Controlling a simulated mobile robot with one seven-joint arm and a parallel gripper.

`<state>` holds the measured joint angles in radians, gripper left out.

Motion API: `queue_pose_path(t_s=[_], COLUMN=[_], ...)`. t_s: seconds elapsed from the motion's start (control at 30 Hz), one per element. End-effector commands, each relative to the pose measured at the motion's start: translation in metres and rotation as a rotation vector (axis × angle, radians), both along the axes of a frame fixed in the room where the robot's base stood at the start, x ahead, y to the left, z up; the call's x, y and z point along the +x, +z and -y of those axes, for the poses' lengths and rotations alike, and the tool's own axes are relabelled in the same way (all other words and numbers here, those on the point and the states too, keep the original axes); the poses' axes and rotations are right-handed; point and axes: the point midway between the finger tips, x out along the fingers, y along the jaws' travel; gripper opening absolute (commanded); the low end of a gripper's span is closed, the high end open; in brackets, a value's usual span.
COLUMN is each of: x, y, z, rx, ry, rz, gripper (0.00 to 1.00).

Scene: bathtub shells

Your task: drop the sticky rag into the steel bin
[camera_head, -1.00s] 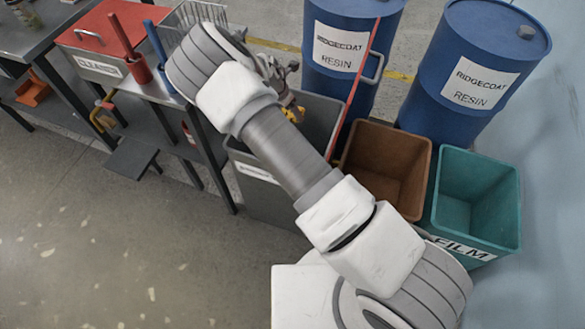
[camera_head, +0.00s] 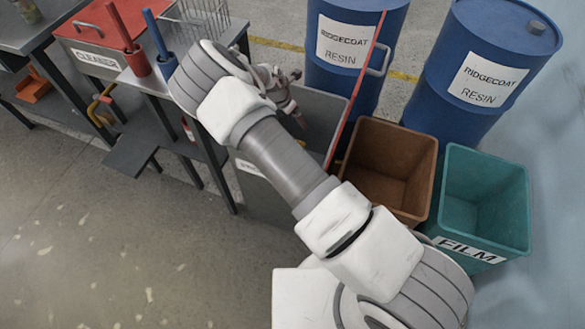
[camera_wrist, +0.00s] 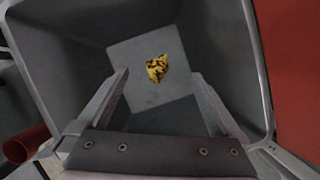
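The sticky rag (camera_wrist: 157,68), yellow with dark stains, lies crumpled on the floor of the grey steel bin. My gripper (camera_wrist: 160,76) is open and empty above it, its two fingers spread apart and clear of the rag. The steel bin (camera_head: 262,200) stands under my arm, with its red lid (camera_head: 355,92) raised on the right side. The bin's inner wall (camera_wrist: 60,75) surrounds the rag in the wrist view. In the head view, my gripper (camera_head: 292,108) shows partly behind my arm over the bin's opening, and the rag is hidden.
A brown bin (camera_head: 370,190) and a teal bin labelled FILM (camera_head: 465,225) stand right of the steel bin. Two blue resin drums (camera_head: 330,75) (camera_head: 455,120) stand behind. A red cleaner box (camera_head: 85,30) and wire basket (camera_head: 200,12) are on the left bench. Floor at the lower left is clear.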

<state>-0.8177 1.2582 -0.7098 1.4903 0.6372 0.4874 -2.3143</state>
Motion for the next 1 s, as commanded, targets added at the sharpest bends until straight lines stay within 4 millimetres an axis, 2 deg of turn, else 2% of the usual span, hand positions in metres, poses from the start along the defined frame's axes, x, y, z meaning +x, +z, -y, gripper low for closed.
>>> queue_pose_path(t_s=[0.2, 0.37, 0.8, 1.0], x=[-0.001, -0.005, -0.032, -0.042], y=[0.002, 0.020, 0.116, 0.147], z=[-0.001, -0.007, -0.035, -0.045], rx=[0.000, 0.003, 0.004, 0.002], ry=[0.000, 0.001, 0.002, 0.002], rz=[0.000, 0.001, 0.001, 0.000], gripper=[1.00, 1.00, 1.00, 1.00])
